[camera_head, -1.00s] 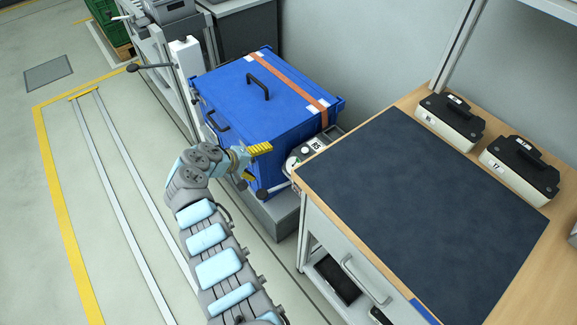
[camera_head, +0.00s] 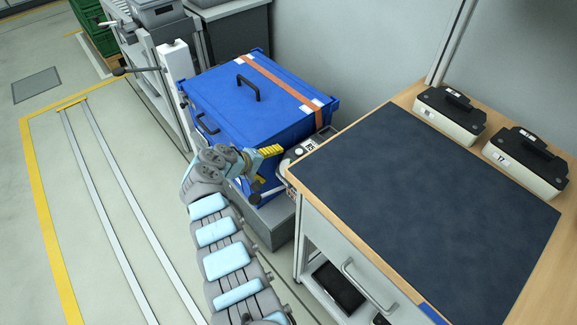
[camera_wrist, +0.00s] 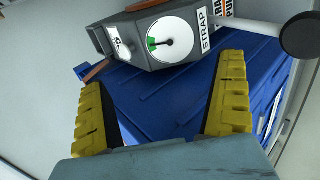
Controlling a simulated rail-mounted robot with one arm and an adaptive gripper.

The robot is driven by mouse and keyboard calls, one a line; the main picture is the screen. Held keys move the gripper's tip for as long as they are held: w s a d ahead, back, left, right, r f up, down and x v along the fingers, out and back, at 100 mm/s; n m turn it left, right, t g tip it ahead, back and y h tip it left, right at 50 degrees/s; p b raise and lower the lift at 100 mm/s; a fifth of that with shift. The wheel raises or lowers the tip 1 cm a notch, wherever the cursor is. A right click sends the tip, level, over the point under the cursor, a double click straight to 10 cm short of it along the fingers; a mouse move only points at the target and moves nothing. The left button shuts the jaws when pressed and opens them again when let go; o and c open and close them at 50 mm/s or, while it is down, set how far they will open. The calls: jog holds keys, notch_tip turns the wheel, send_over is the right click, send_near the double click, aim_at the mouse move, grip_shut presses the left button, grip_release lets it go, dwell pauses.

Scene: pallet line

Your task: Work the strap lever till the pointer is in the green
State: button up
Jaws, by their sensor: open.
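The strap tensioner (camera_wrist: 183,12) is a grey unit labelled STRAP at the top of the wrist view. Its round white dial (camera_wrist: 178,55) has a small green patch (camera_wrist: 152,41) at its left. The black pointer (camera_wrist: 161,44) points toward that patch; whether it lies inside the green is too small to tell. The lever, with a round black knob (camera_wrist: 300,37), sticks out to the right. My gripper (camera_wrist: 165,85) is open and empty below the dial, apart from the lever. In the head view, my gripper (camera_head: 264,166) is beside the blue crate's near corner.
The blue crate (camera_head: 225,95) carries an orange strap (camera_head: 283,80) and a black lid handle (camera_head: 249,88). A workbench with a dark mat (camera_head: 430,190) stands close on the right, holding two battery-like boxes (camera_head: 450,112). Open floor (camera_head: 110,170) lies to the left.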

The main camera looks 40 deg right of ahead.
jog(key=p+v, duration=0.7)
jog(key=v, duration=0.3)
dwell(0.3)
